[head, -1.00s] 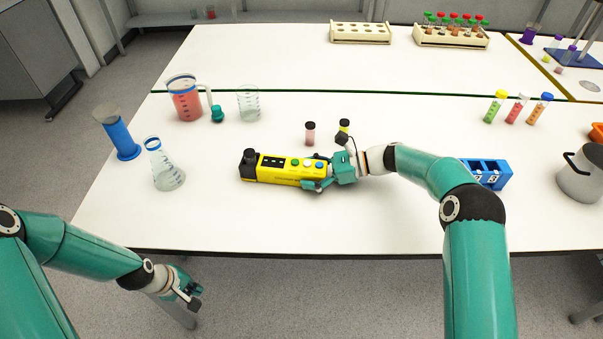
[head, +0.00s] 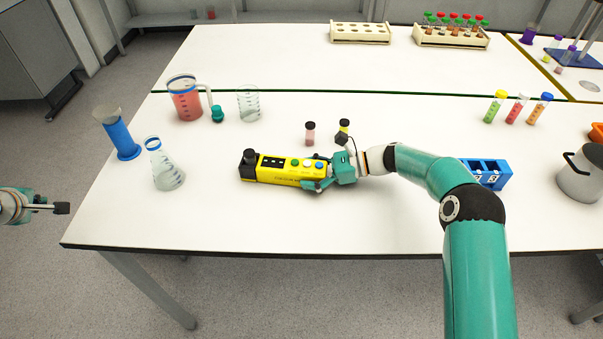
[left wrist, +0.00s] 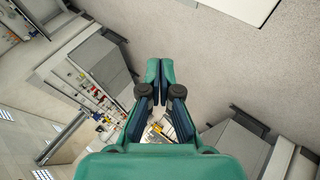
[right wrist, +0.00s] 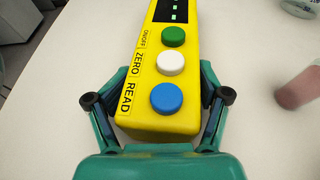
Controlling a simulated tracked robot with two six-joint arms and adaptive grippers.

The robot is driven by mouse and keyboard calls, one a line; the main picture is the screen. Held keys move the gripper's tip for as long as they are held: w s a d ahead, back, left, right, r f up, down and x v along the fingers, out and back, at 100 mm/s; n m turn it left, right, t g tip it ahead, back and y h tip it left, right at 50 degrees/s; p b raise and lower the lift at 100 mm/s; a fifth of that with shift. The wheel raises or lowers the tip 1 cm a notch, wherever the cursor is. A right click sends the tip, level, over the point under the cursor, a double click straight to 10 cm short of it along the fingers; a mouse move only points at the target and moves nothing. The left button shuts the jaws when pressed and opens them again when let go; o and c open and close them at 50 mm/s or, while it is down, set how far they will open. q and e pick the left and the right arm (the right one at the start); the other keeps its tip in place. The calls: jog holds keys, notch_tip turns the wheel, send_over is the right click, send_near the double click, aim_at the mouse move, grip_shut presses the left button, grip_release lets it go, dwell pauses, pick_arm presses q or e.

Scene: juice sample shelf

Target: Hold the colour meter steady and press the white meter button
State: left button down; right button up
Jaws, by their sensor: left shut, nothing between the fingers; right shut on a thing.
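The yellow colour meter (head: 285,169) lies on the white table in the head view, with a black knob at its left end. In the right wrist view the meter (right wrist: 146,102) shows a green button (right wrist: 173,37), the white button (right wrist: 170,63) marked ZERO and a blue button (right wrist: 166,98) marked READ. My right gripper (head: 322,173) is shut on the meter's right end, one finger on each side. My left gripper (head: 62,208) is off the table's left edge, well away from the meter. In the left wrist view my left gripper (left wrist: 160,72) is shut and empty.
A blue cylinder (head: 122,140), a flask (head: 165,168), a red-filled jug (head: 185,100) and a beaker (head: 249,104) stand left of the meter. Two small vials, one pink (head: 310,134), stand just behind it. The table front is clear.

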jog(key=shift+f, duration=0.1)
pick_arm(q)
jog(key=w+d+r+m+t, duration=0.3)
jog(key=w+d+r, duration=0.2)
jog(key=w+r, duration=0.35)
jog(key=w+d+m+h, duration=0.1)
jog(key=w+d+m, duration=0.1)
jog(key=d, duration=0.4)
jog(key=w+d+m+h, duration=0.2)
jog(key=w+d, duration=0.2)
jog(key=d, duration=0.2)
jog(key=w+d+m+h, duration=0.1)
jog(key=w+d, duration=0.1)
jog(key=d, duration=0.4)
jog(key=shift+w+d+f+m+h, duration=0.1)
jog(key=shift+w+f+m+h, duration=0.2)
jog(key=shift+w+m, duration=0.1)
jog(key=w+d+m+g+h, duration=0.2)
jog(key=d+m+h, duration=0.25)
jog(key=d, duration=1.25)
jog(key=r+m+g+h, duration=0.1)
jog(key=m+g+h, duration=0.15)
jog(key=m, duration=0.35)
send_over(305, 163)
jog(key=shift+f, duration=4.25)
